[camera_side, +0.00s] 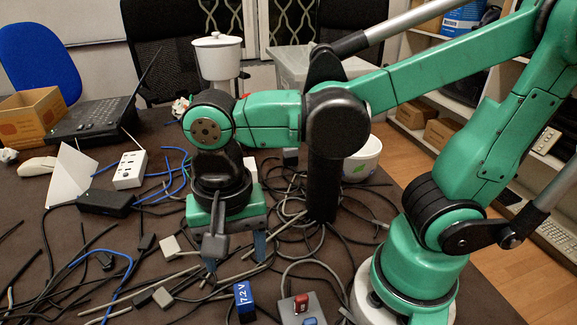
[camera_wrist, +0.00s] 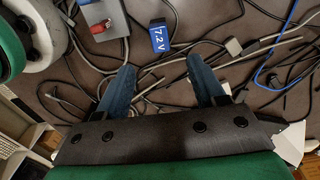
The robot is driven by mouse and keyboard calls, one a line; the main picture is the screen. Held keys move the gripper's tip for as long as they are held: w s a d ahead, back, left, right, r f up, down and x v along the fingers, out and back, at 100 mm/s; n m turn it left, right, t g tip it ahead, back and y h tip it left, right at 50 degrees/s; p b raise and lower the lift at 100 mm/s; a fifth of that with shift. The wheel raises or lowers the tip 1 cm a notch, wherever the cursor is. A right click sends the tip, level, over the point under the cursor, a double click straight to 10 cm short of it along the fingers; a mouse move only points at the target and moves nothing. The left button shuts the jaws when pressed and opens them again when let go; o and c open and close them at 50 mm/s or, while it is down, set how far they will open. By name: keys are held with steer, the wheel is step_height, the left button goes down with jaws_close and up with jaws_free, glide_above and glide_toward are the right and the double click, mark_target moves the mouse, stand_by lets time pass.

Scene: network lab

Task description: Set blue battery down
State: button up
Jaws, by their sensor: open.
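The blue battery (camera_side: 244,298), marked "7.2 V", stands on the dark table among cables at the front middle of the side view. In the wrist view the blue battery (camera_wrist: 160,37) lies beyond the fingertips, near the top of the picture. My gripper (camera_side: 235,258) points down above the table, behind the battery and apart from it. Its two blue fingers are spread, with nothing but cables and table showing between them in the wrist view (camera_wrist: 162,80).
A grey box (camera_side: 305,311) with a red part (camera_side: 301,302) sits right of the battery. Many loose cables cover the table.

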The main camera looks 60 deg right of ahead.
steer(key=shift+r, duration=0.25)
steer(key=shift+w+d+r, duration=0.1)
steer(key=shift+w+d, duration=0.05)
steer(key=shift+d, duration=0.05)
steer(key=w+d+r+n+t, duration=0.1)
steer(key=w+d+n+t, duration=0.4)
steer(key=d+n+t, duration=0.2)
steer(key=d+n, duration=0.2)
steer(key=d, duration=0.2)
steer(key=shift+w, duration=0.3)
steer(key=shift+r, duration=0.1)
